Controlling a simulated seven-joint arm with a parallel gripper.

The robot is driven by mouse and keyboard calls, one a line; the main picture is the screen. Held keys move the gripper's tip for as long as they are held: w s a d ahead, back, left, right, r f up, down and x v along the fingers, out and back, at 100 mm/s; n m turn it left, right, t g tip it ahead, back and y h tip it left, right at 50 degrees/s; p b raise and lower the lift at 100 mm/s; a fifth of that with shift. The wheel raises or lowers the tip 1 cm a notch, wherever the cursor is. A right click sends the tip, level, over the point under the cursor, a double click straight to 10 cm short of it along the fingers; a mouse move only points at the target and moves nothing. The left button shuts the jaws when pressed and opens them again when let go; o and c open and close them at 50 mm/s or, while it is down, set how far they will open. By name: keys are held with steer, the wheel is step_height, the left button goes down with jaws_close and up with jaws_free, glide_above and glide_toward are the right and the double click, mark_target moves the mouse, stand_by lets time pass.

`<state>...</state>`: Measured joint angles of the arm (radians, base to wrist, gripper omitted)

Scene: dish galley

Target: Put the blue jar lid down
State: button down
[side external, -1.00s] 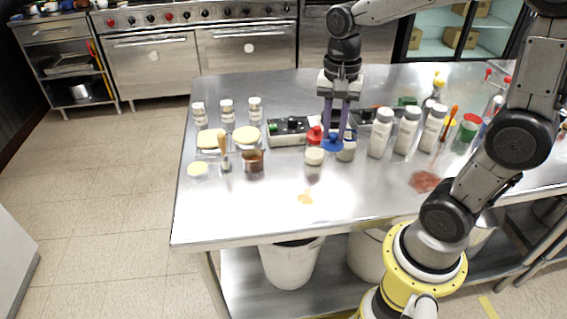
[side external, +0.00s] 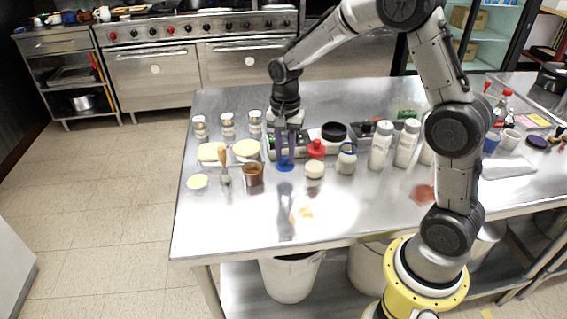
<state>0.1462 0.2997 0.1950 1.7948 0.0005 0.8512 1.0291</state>
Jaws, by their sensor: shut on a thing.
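The blue jar lid (side external: 285,166) is held low between the fingertips of my gripper (side external: 285,158), which points straight down. The lid is at or just above the steel table (side external: 240,220); I cannot tell whether it touches. It lies between a brown jar (side external: 252,175) on the left and a small cream-filled jar (side external: 314,170) on the right. A glass jar with a blue rim (side external: 347,160) stands farther right, apart from the lid.
A red-topped item (side external: 316,149) stands behind the cream-filled jar. A brush with a wooden handle (side external: 224,163) stands left of the brown jar. White bottles (side external: 380,146) stand to the right.

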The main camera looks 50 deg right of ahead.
mark_target(283, 163)
steer(key=shift+w+f, duration=0.15)
steer(key=shift+f, duration=0.1)
steer(key=shift+w+f, duration=0.15)
steer(key=shift+f, duration=1.5)
steer(key=shift+f, duration=0.15)
steer(key=c, duration=0.7)
jaws_free()
